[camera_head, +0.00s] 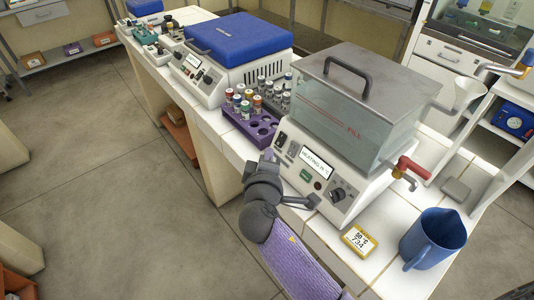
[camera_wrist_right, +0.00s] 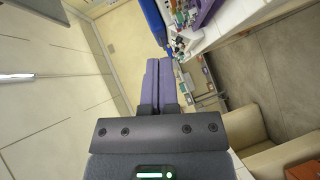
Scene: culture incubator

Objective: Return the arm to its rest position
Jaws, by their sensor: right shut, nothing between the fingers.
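My right arm, with a purple forearm and dark grey wrist, comes in from the bottom of the head view. My right gripper (camera_head: 267,157) is beside the front of the water bath (camera_head: 345,122), near the purple tube rack (camera_head: 262,131); I cannot tell whether it touches either. In the right wrist view its two purple fingers (camera_wrist_right: 159,82) lie together with nothing between them. The water bath has a clear tank, a grey lid and a display reading "HEATING". My left gripper is not in view.
A blue-lidded device (camera_head: 238,42) stands further along the white tiled bench. A blue jug (camera_head: 436,238) and a yellow-framed timer (camera_head: 359,240) sit at the near right. A red-handled tap (camera_head: 411,168) sticks out from the bath. Open floor (camera_head: 85,150) lies left of the bench.

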